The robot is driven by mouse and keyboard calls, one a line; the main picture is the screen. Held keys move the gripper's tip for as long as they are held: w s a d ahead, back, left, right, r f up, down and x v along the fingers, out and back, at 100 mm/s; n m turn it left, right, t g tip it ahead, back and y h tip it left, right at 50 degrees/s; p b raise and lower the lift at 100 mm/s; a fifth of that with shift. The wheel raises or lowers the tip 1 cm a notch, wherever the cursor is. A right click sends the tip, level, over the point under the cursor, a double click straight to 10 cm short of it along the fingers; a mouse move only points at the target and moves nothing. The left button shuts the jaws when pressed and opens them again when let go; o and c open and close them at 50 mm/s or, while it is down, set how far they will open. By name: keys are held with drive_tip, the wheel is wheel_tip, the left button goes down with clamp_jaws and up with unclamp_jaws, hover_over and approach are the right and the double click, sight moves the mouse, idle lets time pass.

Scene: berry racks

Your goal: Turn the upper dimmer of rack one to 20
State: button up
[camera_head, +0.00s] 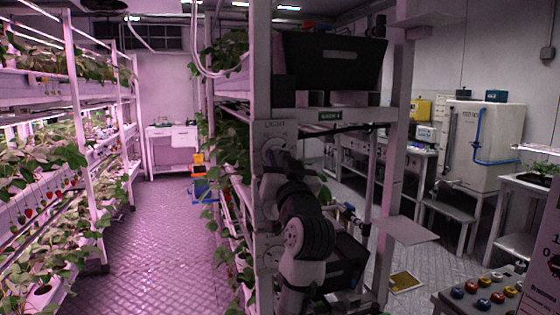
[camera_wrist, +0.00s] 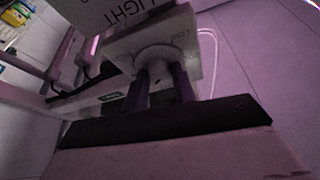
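The upper dimmer (camera_head: 276,143) is a pale plate marked "LIGHT" on the upright end post of the near rack in the head view. In the wrist view the dimmer's round dial (camera_wrist: 157,56) shows close ahead, with "COOL" printed beside it. My gripper (camera_wrist: 160,86) is at the dial, with one dark finger on each side of the small knob. I cannot tell whether the fingers touch the knob. My wrist hides the fingers and part of the dial in the head view. The knob's pointer and setting are too dark to read.
A green label (camera_head: 330,115) is on the rack's crossbar. A dark bin (camera_head: 334,60) sits above it on the rack. A plant rack (camera_head: 75,90) lines the left, with a clear aisle floor (camera_head: 150,225) between. A panel of coloured buttons (camera_head: 485,288) is at lower right.

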drive_tip(key=shift+c, duration=0.9)
